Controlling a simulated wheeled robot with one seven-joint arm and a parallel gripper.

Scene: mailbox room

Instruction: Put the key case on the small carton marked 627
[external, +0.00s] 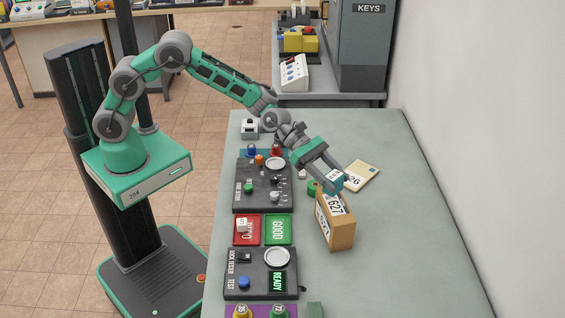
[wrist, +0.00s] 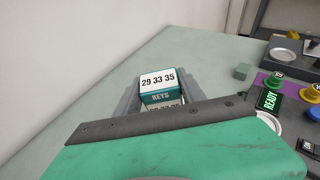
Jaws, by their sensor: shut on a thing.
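The key case (wrist: 160,83) is a small teal box with a white label reading 29 33 35 and the word KEYS. My gripper (external: 331,176) is shut on the key case, which also shows in the external view (external: 334,182). The small carton marked 627 (external: 343,233) is brown, stands upright on the table and carries white labels. The key case is at the carton's upper end in the external view; I cannot tell whether they touch. The carton is not distinguishable in the wrist view, where my own arm covers the lower part.
A tan card marked 26 (external: 363,175) lies behind the carton. A green round thing (external: 312,187) stands close to the carton's left. The table's right side (external: 420,250) is clear.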

